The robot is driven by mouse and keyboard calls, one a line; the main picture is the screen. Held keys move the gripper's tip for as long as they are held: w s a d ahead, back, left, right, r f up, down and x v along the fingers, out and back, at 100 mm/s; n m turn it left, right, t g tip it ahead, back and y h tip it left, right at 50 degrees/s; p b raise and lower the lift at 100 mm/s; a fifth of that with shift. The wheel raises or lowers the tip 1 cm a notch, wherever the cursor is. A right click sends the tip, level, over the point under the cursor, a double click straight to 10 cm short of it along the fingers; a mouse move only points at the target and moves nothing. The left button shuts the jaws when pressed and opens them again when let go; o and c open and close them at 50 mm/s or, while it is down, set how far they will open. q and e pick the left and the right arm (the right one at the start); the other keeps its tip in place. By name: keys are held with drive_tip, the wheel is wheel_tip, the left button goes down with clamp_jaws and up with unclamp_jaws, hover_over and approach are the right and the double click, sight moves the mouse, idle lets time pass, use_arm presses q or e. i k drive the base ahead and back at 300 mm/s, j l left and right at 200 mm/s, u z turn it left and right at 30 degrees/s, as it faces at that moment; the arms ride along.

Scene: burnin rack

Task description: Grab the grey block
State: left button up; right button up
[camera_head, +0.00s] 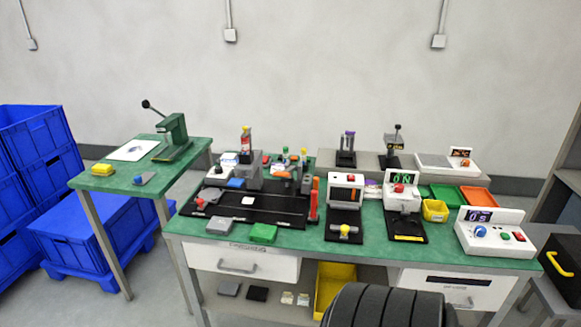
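A flat grey block (220,225) lies at the front left of the green workbench top (295,243), just left of a flat green block (262,233). Another grey piece (210,195) sits on the black fixture behind it. A flat grey piece (229,288) also lies on the shelf under the bench. I cannot tell from this view which of them is the task's grey block. Neither of my grippers is in view.
Several machines and a yellow bin (435,210) crowd the bench's middle and right. A green side table (115,183) with a lever press (173,138) stands left. Blue crates (40,140) are at far left. A black ribbed shape (390,305) covers the bottom centre.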

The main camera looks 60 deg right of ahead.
sight(217, 225)
drive_tip(key=z, duration=1.65)
